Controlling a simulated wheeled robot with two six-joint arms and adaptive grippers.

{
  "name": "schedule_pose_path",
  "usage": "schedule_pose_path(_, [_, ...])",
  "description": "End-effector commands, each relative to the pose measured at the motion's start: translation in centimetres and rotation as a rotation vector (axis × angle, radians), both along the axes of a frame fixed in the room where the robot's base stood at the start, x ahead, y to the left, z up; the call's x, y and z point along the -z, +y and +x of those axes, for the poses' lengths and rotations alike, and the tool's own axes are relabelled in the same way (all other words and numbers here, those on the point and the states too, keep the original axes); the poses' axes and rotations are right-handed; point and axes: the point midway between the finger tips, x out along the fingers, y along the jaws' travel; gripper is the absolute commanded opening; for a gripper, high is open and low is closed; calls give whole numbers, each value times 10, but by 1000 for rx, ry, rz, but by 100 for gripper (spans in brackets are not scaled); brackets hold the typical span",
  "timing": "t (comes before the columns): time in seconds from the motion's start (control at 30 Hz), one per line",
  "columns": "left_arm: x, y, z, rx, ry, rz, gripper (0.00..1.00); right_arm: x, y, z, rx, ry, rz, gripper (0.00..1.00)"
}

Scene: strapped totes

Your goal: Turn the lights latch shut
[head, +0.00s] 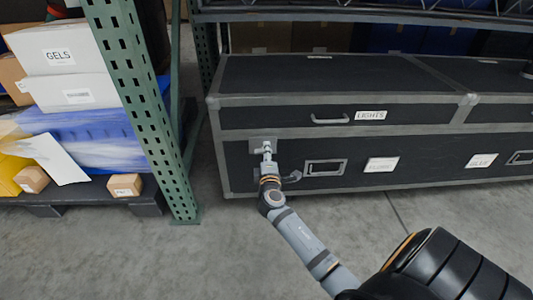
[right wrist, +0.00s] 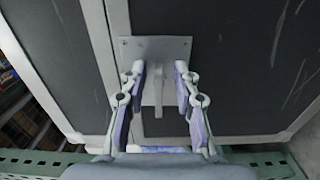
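The LIGHTS label (head: 370,116) is on the long black case (head: 330,84) with grey metal edging. The latch is a square metal plate (head: 256,140) near the left end of the case front, below the lid seam. In the right wrist view the latch plate (right wrist: 157,46) carries a narrow lever (right wrist: 158,88), which points down the picture. My right gripper (head: 265,153) is at the latch. Its two fingertips (right wrist: 160,72) stand apart on either side of the lever, with visible gaps. My left gripper is out of view.
A green perforated rack post (head: 150,110) stands left of the case. Beyond it are a white GELS box (head: 60,50), blue wrapped goods (head: 85,135) and small cartons (head: 124,186). A shelf beam (head: 360,16) runs above the case. Grey floor (head: 130,250) in front is open.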

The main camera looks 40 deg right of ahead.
Motion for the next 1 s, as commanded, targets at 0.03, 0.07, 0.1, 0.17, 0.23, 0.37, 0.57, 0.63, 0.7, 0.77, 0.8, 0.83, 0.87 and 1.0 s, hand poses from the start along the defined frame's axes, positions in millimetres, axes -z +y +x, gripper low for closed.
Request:
schedule_pose_path(0.03, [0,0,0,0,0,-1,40,0,1,-1,0,0,0,30])
schedule_pose_path(0.07, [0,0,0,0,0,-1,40,0,2,-3,0,0,0,30])
schedule_pose_path(0.1, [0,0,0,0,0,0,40,0,4,-6,0,0,0,30])
schedule_pose_path(0.17, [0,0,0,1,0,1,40,1,10,-15,-1,1,2,30])
schedule_pose_path(0.23, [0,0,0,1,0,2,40,1,18,-29,-1,2,3,30])
schedule_pose_path(0.37, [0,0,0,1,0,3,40,2,36,-57,0,3,5,30])
schedule_pose_path(0.57, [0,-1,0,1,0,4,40,1,57,-90,-1,2,5,30])
schedule_pose_path(0.63, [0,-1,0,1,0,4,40,1,61,-97,-1,1,4,30])
schedule_pose_path(0.7, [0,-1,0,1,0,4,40,1,63,-100,-2,1,3,30])
schedule_pose_path(0.77, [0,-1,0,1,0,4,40,0,64,-102,-2,1,1,30])
schedule_pose_path(0.8, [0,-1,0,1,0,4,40,0,64,-102,-3,1,1,30])
schedule_pose_path(0.83, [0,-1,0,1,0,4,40,0,64,-102,-3,1,1,30])
schedule_pose_path(0.87, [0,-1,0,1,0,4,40,0,64,-102,-3,1,1,30])
schedule_pose_path(1.0, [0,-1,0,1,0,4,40,0,64,-102,-3,1,1,30])
